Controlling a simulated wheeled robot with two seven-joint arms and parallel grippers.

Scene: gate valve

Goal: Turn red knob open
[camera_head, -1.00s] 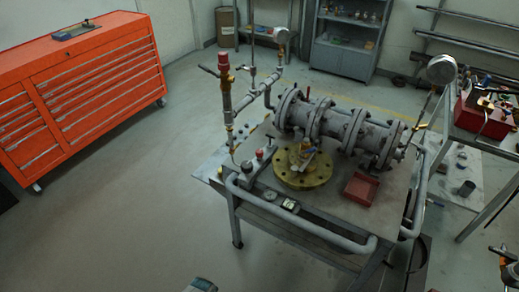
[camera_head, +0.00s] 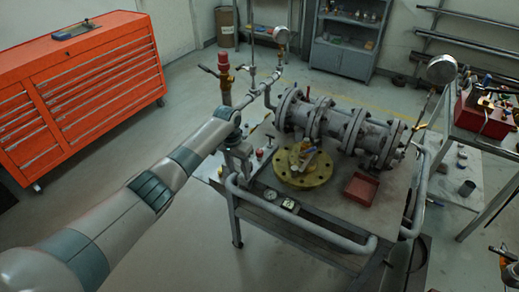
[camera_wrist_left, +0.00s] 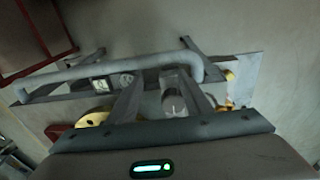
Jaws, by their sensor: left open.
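A small red knob (camera_head: 260,153) shows on the bench beside the brass flange, just right of my left gripper. A taller red fitting (camera_head: 223,62) tops the upright pipe at the bench's left end. My left gripper (camera_head: 241,166) points down over the bench's left end, left of the small knob. In the left wrist view, the fingers of my left gripper (camera_wrist_left: 161,80) are spread apart. A grey cylinder (camera_wrist_left: 172,92) shows between or beyond them; I cannot tell whether they touch it. No clear red knob shows in that view. My right gripper is not in view.
A bent grey pipe rail (camera_head: 300,228) runs along the bench front. A flanged pipe assembly (camera_head: 340,128), brass flange (camera_head: 292,180) and red tray (camera_head: 361,189) lie right of the gripper. An orange tool cabinet (camera_head: 80,85) stands on the left.

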